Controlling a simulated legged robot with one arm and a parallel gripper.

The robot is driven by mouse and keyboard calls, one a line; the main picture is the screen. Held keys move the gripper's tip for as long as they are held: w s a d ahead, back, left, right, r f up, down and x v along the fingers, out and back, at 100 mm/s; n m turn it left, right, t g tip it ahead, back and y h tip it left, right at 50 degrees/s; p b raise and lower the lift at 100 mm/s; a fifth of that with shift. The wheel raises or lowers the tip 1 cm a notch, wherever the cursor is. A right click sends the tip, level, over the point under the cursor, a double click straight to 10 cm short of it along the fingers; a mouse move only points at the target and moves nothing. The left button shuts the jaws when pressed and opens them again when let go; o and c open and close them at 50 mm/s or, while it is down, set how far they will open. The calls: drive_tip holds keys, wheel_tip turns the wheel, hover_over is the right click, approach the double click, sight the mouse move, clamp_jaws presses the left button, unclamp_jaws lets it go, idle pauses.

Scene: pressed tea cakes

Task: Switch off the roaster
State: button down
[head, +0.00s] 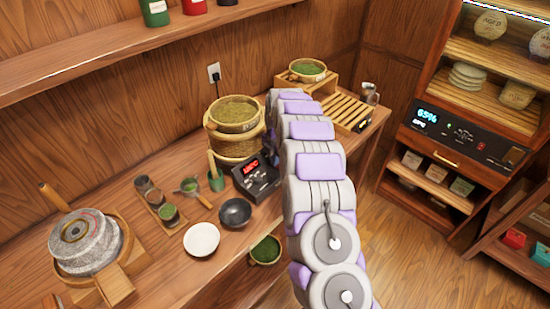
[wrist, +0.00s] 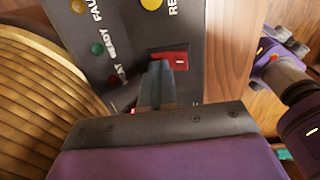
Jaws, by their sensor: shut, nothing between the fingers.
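The roaster is a woven basket (head: 238,148) with green tea on top, beside a black control box (head: 258,178) with a lit red display. In the wrist view the panel (wrist: 125,45) fills the top middle, with a red rocker switch (wrist: 181,61) on it. My gripper (wrist: 160,70) is shut and empty, its tips just left of the switch and overlapping its edge in the picture. I cannot tell whether they touch it. A green lamp (wrist: 98,48) and a yellow button (wrist: 150,4) show on the panel. In the head view my arm hides the gripper.
The basket's ribbed side (wrist: 40,75) is close left of my gripper. A black bowl (head: 235,212), a white bowl (head: 202,239) and a stone mill (head: 85,245) stand on the counter. A slatted wooden rack (head: 345,112) is behind my arm.

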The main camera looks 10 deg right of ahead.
drive_tip(key=shift+s+d+f, duration=0.1)
drive_tip(key=shift+d+f, duration=0.05)
drive_tip(key=shift+d, duration=0.05)
